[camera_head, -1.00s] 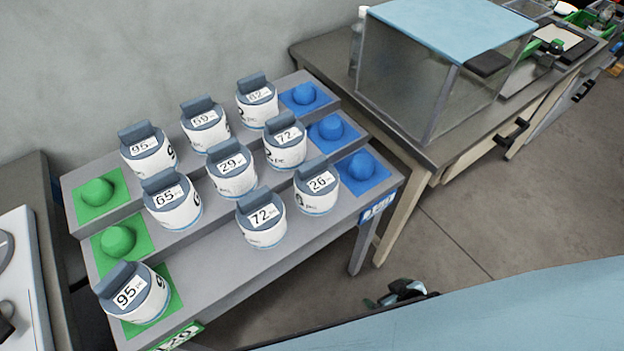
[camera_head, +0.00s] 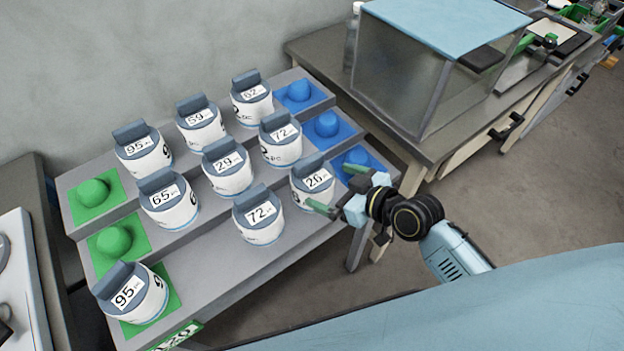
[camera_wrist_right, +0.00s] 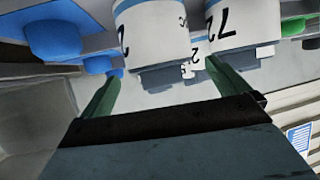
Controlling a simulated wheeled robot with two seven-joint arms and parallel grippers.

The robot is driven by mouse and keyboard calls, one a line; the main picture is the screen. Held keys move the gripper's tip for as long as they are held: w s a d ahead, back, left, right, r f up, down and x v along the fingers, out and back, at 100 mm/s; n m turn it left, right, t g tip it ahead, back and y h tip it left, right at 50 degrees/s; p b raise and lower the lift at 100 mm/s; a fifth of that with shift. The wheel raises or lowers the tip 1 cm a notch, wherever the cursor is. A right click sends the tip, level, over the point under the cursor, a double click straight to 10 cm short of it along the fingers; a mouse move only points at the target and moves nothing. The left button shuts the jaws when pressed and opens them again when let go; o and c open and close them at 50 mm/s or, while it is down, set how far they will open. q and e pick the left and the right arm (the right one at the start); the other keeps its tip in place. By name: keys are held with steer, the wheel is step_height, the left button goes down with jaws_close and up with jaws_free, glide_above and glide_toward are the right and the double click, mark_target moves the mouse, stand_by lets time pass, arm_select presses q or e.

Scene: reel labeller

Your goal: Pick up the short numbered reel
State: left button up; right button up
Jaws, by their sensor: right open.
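White reels with dark grey tops and number labels stand on a stepped grey rack (camera_head: 215,275). The reel labelled 26 (camera_head: 312,184) is on the lowest step, at its right end, beside a blue pad (camera_head: 359,158). A reel labelled 72 (camera_head: 258,218) is to its left. My right gripper (camera_head: 327,186) is open at reel 26, with one green finger in front and one behind on the right. In the right wrist view, the open fingers point toward a white reel (camera_wrist_right: 150,35), with a 72 reel (camera_wrist_right: 237,25) beside it. I cannot tell whether they touch it. My left gripper is not visible.
Other reels, including 29 (camera_head: 227,170) and a nearer 95 (camera_head: 133,293), stand close on the steps. Green pads (camera_head: 118,242) with domes line the left end. A bench with a clear box (camera_head: 400,80) stands at the right.

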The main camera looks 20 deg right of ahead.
mark_target(313, 177)
steer(key=x, duration=0.7)
steer(key=shift+w+b, duration=0.3)
steer(key=c, duration=0.8)
